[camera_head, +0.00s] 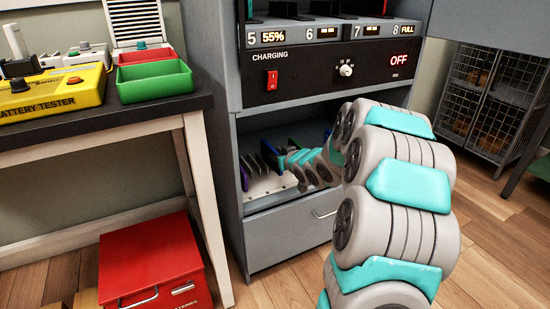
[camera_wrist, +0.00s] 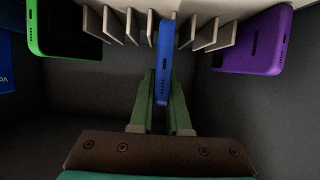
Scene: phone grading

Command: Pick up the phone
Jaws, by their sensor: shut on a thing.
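A blue phone (camera_wrist: 164,62) stands on edge, end-on to the wrist camera, in line with the middle of a pale slotted rack (camera_wrist: 113,26). My gripper (camera_wrist: 163,100) has its two green fingers on either side of the phone and is shut on it. I cannot tell whether the phone is still in its slot or clear of it. In the head view my arm reaches into the open shelf of a grey cabinet (camera_head: 285,222), and the arm hides most of the gripper and the phone.
A green-edged phone (camera_wrist: 66,32) is to the left and a purple phone (camera_wrist: 254,42) to the right. Another blue item (camera_wrist: 6,78) shows at the left edge. The shelf walls are close. A charging panel (camera_head: 320,70) is above the shelf; a drawer handle (camera_head: 324,214) is below.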

